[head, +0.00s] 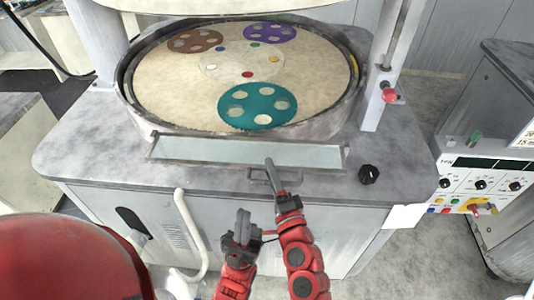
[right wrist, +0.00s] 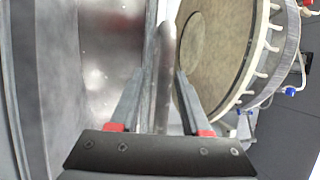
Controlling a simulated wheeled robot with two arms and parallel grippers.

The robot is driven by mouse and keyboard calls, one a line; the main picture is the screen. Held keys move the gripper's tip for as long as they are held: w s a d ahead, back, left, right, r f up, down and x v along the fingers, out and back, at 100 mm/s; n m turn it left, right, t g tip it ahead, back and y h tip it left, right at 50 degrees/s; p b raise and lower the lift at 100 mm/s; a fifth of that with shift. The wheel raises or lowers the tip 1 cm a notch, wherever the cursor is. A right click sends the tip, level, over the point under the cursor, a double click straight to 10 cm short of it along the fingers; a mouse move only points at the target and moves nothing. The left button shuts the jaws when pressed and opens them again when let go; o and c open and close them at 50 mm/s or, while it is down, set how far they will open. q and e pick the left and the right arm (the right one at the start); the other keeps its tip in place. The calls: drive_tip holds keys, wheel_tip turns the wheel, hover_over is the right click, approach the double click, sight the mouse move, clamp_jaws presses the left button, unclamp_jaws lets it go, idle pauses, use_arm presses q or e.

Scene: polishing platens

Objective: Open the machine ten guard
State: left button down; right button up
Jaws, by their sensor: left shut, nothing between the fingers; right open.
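A clear panel in a metal frame (head: 245,152), which looks like the guard, lies along the front of the round platen (head: 160,75). A small metal handle (head: 258,180) sits at its front edge. My right gripper (head: 268,163) is at this handle, its fingers seen edge-on. In the right wrist view it is open (right wrist: 160,78), with a pale metal bar (right wrist: 164,45) between its fingers; I cannot tell whether they touch it. My left gripper (head: 243,215) is shut and empty, lower and to the left, in front of the machine.
Teal (head: 257,105), brown (head: 193,40) and purple (head: 270,33) perforated discs lie on the platen. A black knob (head: 368,174) is right of the handle. A post with a red knob (head: 389,95) stands at right. A control panel (head: 487,180) is farther right. A white curved pipe (head: 190,225) is at lower left.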

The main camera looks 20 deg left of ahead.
drive_tip(key=shift+w+a, duration=0.15)
drive_tip(key=shift+s+d+r, duration=0.15)
drive_tip(key=shift+s+d, duration=0.05)
drive_tip(key=shift+s, duration=0.05)
drive_tip(key=shift+c, duration=0.6)
drive_tip(key=shift+w, duration=0.1)
clamp_jaws()
